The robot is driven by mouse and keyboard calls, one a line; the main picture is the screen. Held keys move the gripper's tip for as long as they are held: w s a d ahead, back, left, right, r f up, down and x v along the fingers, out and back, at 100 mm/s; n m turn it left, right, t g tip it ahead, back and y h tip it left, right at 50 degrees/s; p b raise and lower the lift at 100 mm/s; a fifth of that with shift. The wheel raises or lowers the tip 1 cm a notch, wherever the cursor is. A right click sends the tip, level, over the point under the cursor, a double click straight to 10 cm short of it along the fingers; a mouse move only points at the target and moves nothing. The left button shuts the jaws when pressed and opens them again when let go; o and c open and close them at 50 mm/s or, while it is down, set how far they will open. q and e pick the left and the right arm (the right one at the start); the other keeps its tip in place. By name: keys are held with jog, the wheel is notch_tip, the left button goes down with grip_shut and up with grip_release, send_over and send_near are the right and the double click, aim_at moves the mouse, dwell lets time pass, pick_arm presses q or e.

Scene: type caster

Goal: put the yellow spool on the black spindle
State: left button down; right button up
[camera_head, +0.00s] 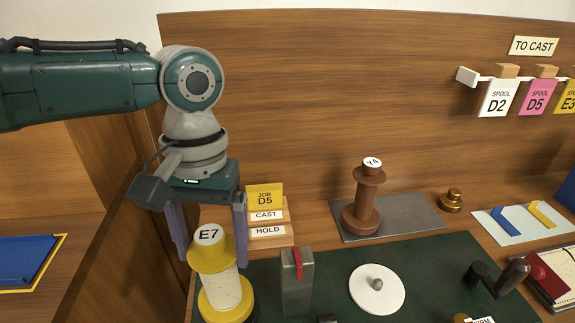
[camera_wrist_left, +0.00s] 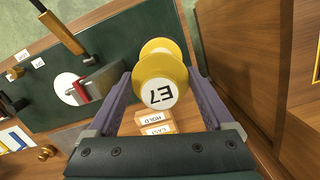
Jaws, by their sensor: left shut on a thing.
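The yellow spool (camera_head: 211,256) has a pale speckled middle and a white top label reading E7. It is upright at the left end of the green mat. My left gripper (camera_head: 211,235) points down with its purple fingers on either side of the spool and is shut on it. In the left wrist view the spool (camera_wrist_left: 160,82) sits between the fingers. I cannot tell whether its base touches the mat. I cannot surely identify the black spindle; a dark cranked piece (camera_head: 497,278) is at the mat's right. My right gripper is not in view.
A grey post with a red strip (camera_head: 297,280) stands close right of the spool. Beyond are a white disc (camera_head: 377,289), a brown spool (camera_head: 366,205) on a grey plate, and a brass weight (camera_head: 451,200). A job card stand (camera_head: 267,217) is behind. A wooden wall is at left.

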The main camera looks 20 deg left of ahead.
pick_arm(q)
jog(key=shift+f+b, duration=0.45)
jog(key=shift+f, duration=0.4)
grip_release()
jog(key=shift+r, duration=0.1)
notch_tip(320, 180, up, 6)
jog(key=p, duration=0.7)
dwell(0.3)
